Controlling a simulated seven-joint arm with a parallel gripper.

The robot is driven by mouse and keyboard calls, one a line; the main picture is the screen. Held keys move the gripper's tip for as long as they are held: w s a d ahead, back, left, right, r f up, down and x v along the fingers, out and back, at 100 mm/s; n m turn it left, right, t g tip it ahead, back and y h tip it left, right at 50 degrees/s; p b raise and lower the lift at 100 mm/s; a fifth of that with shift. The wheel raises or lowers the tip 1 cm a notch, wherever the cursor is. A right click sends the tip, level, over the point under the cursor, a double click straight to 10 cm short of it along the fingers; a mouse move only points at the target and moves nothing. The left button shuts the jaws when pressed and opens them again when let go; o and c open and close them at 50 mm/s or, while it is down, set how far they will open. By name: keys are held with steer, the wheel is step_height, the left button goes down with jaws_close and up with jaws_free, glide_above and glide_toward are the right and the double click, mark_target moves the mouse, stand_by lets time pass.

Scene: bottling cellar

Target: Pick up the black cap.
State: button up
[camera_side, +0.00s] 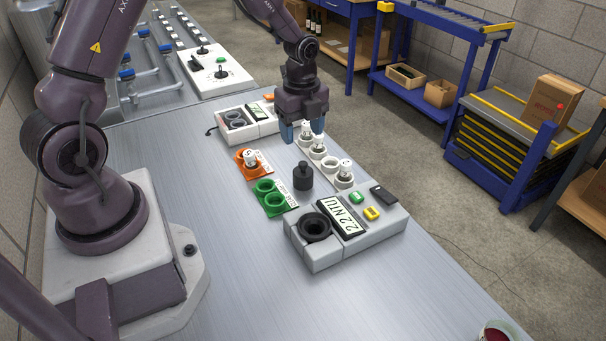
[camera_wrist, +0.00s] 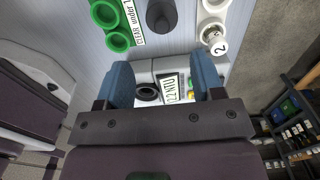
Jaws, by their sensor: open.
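The black cap (camera_side: 303,177) is a dark cylinder with a narrower knob on top. It stands upright on the metal bench, between the green holder and the white holder. In the wrist view the cap (camera_wrist: 161,15) is at the top edge, partly cut off and ahead of the fingertips. My gripper (camera_side: 303,131) is open and empty, with blue fingers pointing down. It hangs above bench height, behind the cap in the side view. In the wrist view my gripper (camera_wrist: 163,72) frames part of the meter between its fingers, apart from the cap.
A turbidity meter (camera_side: 374,239) reading 2.2 NTU, with an open dark well, stands in front of the cap. A green holder (camera_side: 274,208) and an orange holder (camera_side: 241,159) are left; a white holder (camera_side: 345,184) with vials is right. Bench front is mostly clear.

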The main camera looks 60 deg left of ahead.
mark_target(302, 171)
step_height(302, 171, down, 7)
steer(key=shift+f, duration=0.2)
steer(key=shift+w+a+f, duration=0.1)
steer(key=shift+a+f, duration=0.05)
steer(key=shift+f, duration=1.25)
steer(key=shift+w+a+f, duration=0.1)
steer(key=shift+a+f, duration=0.05)
steer(key=shift+f, duration=1.2)
steer(key=c, duration=0.6)
